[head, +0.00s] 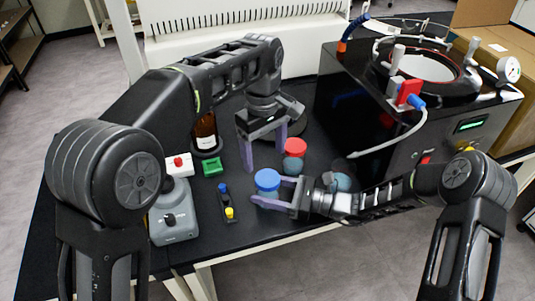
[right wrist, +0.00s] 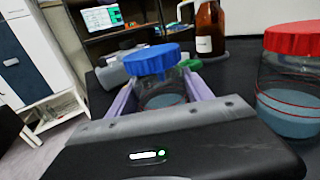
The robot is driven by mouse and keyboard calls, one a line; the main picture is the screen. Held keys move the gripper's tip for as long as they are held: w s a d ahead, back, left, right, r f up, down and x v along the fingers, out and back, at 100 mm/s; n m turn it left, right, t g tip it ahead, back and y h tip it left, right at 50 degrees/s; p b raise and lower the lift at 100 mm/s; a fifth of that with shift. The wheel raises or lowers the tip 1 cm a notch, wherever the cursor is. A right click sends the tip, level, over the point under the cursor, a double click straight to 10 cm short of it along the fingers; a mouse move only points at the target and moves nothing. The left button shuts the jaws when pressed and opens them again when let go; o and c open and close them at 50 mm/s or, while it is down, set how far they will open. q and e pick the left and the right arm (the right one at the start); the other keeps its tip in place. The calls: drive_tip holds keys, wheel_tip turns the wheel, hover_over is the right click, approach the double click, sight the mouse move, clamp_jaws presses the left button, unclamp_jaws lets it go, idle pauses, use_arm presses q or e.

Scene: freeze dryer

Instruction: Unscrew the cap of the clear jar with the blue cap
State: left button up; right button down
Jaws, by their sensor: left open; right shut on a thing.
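The clear jar (right wrist: 160,96) with the blue cap (head: 267,179) stands upright near the front of the black table. My right gripper (head: 267,198) is shut on the jar's body below the cap. In the right wrist view its two purple fingers lie on either side of the jar, and the blue cap (right wrist: 152,58) sits on top, clear of the fingers. My left gripper (head: 265,157) is open, fingers pointing down, above and behind the blue cap and apart from it. It is not in the right wrist view.
A red-capped jar (head: 294,155) stands just behind the blue-capped one. A brown bottle (head: 206,134), a green item (head: 211,165) and a grey device (head: 173,215) are to the left. The black freeze dryer (head: 370,110) fills the right of the table.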

sight(267, 178)
use_arm(q)
drive_tip(key=m, duration=0.7)
drive_tip(key=shift+m, duration=0.4)
drive_tip(key=m, duration=0.5)
drive_tip(key=shift+d, duration=0.15)
drive_tip(key=m, duration=0.2)
drive_tip(key=shift+r+m, duration=0.1)
drive_tip(key=shift+m, duration=0.3)
drive_tip(key=m, duration=0.4)
drive_tip(key=shift+m, duration=0.4)
drive_tip(key=m, duration=0.2)
drive_tip(key=shift+s+d+m, duration=0.1)
drive_tip(key=shift+m, duration=0.3)
drive_tip(key=m, duration=0.5)
drive_tip(key=shift+d+r, duration=0.1)
drive_tip(key=m, duration=0.2)
drive_tip(key=shift+m, duration=0.4)
drive_tip(key=m, duration=0.4)
drive_tip(key=shift+d+m, duration=0.1)
drive_tip(key=shift+m, duration=0.3)
drive_tip(key=m, duration=0.4)
drive_tip(key=shift+m, duration=0.3)
drive_tip(key=m, duration=0.4)
drive_tip(key=shift+f, duration=3.95)
